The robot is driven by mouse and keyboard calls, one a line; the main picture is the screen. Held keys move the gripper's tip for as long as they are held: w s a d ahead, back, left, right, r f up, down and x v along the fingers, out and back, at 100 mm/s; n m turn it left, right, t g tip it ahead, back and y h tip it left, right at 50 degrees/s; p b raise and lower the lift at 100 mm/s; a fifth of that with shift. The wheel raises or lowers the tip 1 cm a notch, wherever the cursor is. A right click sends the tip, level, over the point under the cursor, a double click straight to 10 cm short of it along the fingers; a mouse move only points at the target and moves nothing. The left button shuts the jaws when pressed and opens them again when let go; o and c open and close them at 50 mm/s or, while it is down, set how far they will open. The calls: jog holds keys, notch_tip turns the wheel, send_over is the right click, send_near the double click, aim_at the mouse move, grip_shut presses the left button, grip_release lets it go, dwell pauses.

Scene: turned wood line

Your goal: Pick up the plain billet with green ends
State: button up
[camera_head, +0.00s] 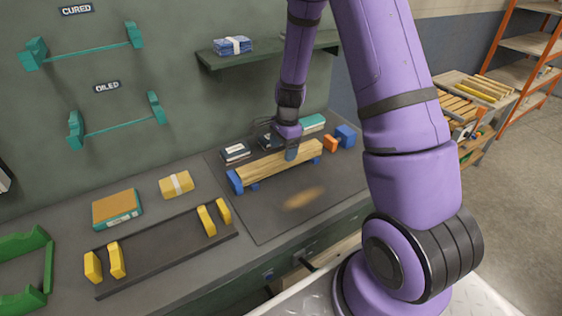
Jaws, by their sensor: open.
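A long pale plain wood billet (262,170) lies lengthwise across low blue supports (235,181) on the dark mat. No green shows clearly on its ends; the left end is against blue and the right end is too small to judge. My gripper (290,153) reaches down from behind at the billet, right of its middle. One bluish finger shows in front of the billet's near face; the other is hidden. The jaws are open, and I cannot tell whether they touch the wood.
Small boxes (235,152) stand close behind the billet. Orange (330,143) and blue (346,135) blocks sit beyond its right end. A dark rack with yellow uprights (165,246), a yellow bundle (176,185) and an orange-topped box (117,208) lie left. The mat in front is clear.

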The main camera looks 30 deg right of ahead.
aim_at(281, 156)
jog(key=f, duration=0.4)
jog(key=shift+w+a+f, duration=0.1)
jog(key=shift+a+f, duration=0.1)
jog(key=shift+a, duration=0.1)
jog(key=c, duration=1.3)
